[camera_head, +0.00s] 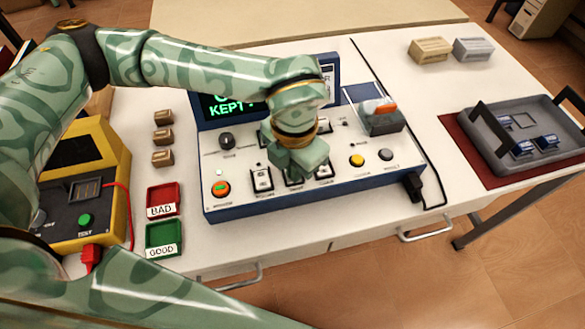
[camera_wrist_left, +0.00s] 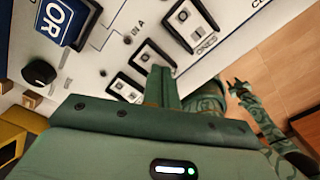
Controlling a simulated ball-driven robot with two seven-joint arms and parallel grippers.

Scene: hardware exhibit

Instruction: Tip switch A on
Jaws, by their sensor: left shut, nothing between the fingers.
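The control panel (camera_head: 385,170) is a white sloped console with a blue edge. Several black-framed rocker switches sit in a row along its front, one being the left rocker (camera_head: 262,179). A right rocker (camera_head: 325,171) shows beside my gripper. I cannot read which is switch A. My left gripper (camera_head: 302,170) is shut and empty, fingers pointing down over the middle of the row and hiding part of it. In the left wrist view its fingers (camera_wrist_left: 161,87) are close to a rocker (camera_wrist_left: 152,57); contact cannot be told. My right gripper (camera_wrist_left: 239,88) shows small there, jaws unclear.
A screen (camera_head: 225,106) stands behind the panel, partly covered by my left arm. A yellow tester (camera_head: 110,150), red tray (camera_head: 163,190) and green tray (camera_head: 163,228) are at left. A grey tray (camera_head: 490,150) is at right. A black cable (camera_head: 435,206) runs beside the panel.

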